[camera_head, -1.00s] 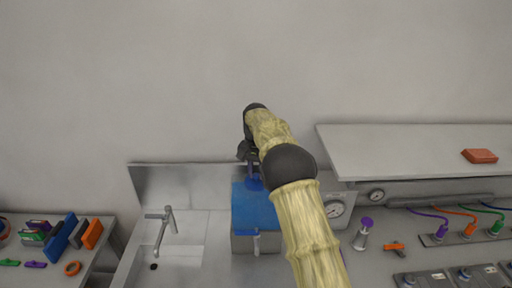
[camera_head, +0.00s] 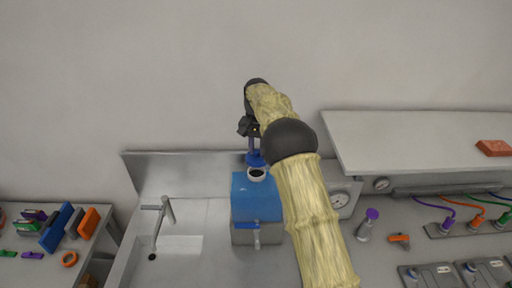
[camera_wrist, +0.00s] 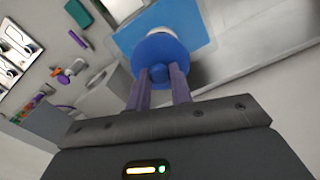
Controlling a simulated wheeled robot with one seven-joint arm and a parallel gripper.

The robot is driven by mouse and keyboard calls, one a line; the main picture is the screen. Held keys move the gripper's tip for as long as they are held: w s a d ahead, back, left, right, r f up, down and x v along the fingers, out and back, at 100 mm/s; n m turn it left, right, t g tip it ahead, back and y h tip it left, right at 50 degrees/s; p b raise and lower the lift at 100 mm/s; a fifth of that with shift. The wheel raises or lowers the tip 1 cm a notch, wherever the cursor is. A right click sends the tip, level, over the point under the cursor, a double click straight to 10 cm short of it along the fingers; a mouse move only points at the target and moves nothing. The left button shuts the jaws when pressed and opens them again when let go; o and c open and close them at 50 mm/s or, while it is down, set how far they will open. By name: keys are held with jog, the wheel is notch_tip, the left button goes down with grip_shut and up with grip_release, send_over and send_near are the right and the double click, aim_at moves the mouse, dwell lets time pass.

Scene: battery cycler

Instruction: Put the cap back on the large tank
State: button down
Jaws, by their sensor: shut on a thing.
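The large tank (camera_head: 256,206) is a box with a blue upper part and a grey lower part, standing beside the sink. Its round opening (camera_head: 257,175), a white ring with a dark centre, shows on top. My gripper (camera_head: 255,151) is shut on the blue cap (camera_head: 256,160) and holds it above and just behind the opening in the head view. In the wrist view the round blue cap (camera_wrist: 160,52) sits at my fingertips (camera_wrist: 158,75), its knob between them. Behind it lie the blue tank top (camera_wrist: 203,45) and part of the white opening (camera_wrist: 163,31).
A sink with a tap (camera_head: 163,213) is left of the tank. A gauge (camera_head: 339,200) and a purple-topped bottle (camera_head: 367,226) stand to its right. A shelf with an orange block (camera_head: 493,148) overhangs the right-hand bench.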

aim_at(256, 156)
jog(key=shift+w+f, duration=0.1)
jog(key=shift+f, duration=1.85)
jog(key=shift+f+b, duration=0.5)
jog(key=shift+f, duration=0.65)
jog(key=shift+w, duration=0.1)
jog(key=shift+a, duration=0.3)
jog(key=shift+d, duration=0.2)
jog(key=shift+d+f, duration=0.1)
jog(key=shift+d, duration=0.25)
jog(key=shift+s, duration=0.2)
jog(key=shift+a, duration=0.1)
